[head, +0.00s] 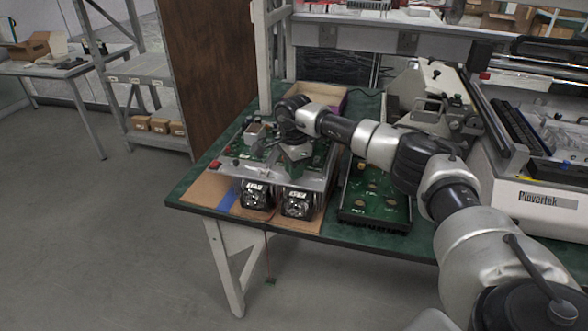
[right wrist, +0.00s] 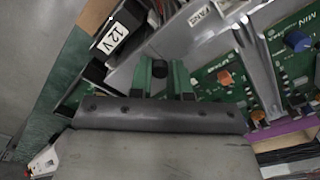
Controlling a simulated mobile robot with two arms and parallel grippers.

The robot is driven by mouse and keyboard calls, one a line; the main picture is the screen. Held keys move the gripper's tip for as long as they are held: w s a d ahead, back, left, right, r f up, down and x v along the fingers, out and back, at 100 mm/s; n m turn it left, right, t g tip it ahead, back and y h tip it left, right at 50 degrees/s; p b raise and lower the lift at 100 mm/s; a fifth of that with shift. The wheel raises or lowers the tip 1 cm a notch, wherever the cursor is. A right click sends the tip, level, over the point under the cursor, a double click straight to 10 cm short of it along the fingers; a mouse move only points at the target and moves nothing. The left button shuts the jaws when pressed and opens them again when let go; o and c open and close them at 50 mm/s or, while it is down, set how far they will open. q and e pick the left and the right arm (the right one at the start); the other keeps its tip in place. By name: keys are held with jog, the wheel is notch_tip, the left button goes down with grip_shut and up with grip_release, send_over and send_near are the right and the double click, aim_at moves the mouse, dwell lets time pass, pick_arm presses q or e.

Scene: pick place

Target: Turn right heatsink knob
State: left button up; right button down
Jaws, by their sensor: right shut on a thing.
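The circuit-board unit (head: 232,162) lies on the green bench, with two black fans (head: 256,196) at its front edge. My right gripper (head: 296,153) reaches down from the right onto the unit's right part. In the right wrist view its green fingers (right wrist: 160,78) are shut around a small black knob (right wrist: 160,69). The fingers and arm hide the knob in the head view. Whether the knob has turned cannot be told. My left gripper is not in view.
A black-framed green board (head: 375,192) lies to the right. A large white machine (head: 535,205) stands further right.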

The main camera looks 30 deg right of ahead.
jog(key=n, duration=0.4)
jog(key=shift+f+n, duration=0.1)
jog(key=shift+n, duration=0.3)
jog(key=n+b, duration=0.1)
jog(key=n, duration=0.8)
jog(key=n+b, duration=0.1)
jog(key=n, duration=0.3)
jog(key=shift+n, duration=0.4)
jog(key=c, duration=1.1)
grip_release()
jog(key=shift+o, duration=0.2)
